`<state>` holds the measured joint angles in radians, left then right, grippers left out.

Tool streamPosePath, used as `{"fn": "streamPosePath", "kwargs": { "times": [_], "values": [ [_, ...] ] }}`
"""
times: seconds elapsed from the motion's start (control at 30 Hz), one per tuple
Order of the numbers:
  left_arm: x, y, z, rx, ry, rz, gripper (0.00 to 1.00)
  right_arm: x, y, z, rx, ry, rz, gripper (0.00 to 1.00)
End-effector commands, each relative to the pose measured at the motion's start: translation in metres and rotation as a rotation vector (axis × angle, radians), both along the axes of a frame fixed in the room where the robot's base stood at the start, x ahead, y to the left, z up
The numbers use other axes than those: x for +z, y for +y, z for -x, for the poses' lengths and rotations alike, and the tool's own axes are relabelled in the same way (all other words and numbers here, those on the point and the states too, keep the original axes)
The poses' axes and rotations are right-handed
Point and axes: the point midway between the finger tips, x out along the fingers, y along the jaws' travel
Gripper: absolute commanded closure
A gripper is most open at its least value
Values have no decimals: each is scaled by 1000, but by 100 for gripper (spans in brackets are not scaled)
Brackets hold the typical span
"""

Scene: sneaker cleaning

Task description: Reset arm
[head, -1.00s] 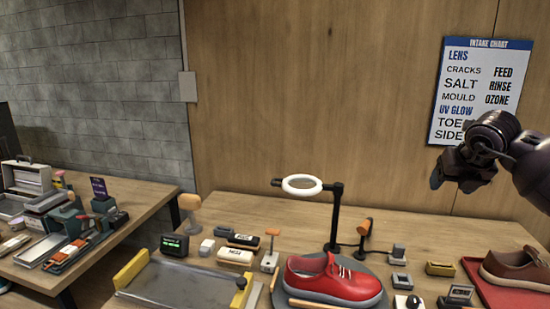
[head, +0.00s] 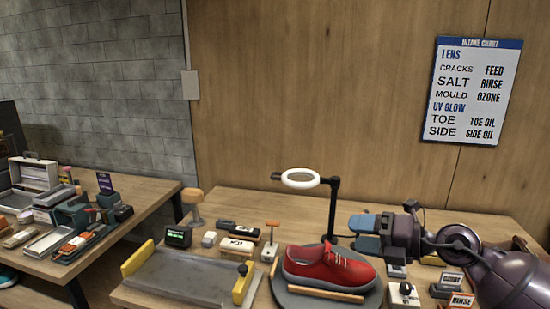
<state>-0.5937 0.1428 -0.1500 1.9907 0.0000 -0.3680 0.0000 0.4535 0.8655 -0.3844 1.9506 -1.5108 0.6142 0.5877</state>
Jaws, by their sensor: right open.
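My right gripper (head: 364,234) is low over the right half of the wooden table in the head view. Its blue-tipped fingers point left, just above and behind the toe end of the red sneaker, and it is open with nothing between the fingers. The red sneaker (head: 325,268) sits on a round grey turntable (head: 362,300). My left gripper is not in view. My right arm hides part of the table's right side.
A ring lamp (head: 300,179) on a black stand rises behind the sneaker. A metal tray with yellow ends (head: 182,278) lies left. Small labelled blocks (head: 452,282) stand right, close below my arm. An intake chart (head: 470,90) hangs on the wall.

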Motion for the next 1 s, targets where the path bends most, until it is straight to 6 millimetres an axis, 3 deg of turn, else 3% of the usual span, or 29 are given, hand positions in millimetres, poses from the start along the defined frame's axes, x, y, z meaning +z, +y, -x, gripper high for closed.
{"fn": "streamPosePath", "kwargs": {
  "times": [0.1,0.2,0.37,0.47,0.57,0.77,1.0],
  "values": [
    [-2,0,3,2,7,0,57,5,11,17,-56,8,-268,35],
    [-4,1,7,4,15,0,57,11,7,27,-143,23,-479,35],
    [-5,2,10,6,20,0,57,8,-16,38,-342,81,-785,35],
    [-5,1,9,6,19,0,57,-3,-38,45,-501,137,-949,35],
    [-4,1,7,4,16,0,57,-22,-62,55,-680,213,-1090,35],
    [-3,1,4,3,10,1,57,-81,-107,90,-1080,416,-1287,35],
    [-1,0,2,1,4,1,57,-167,-134,167,-1572,763,-1358,35]
  ]
}}
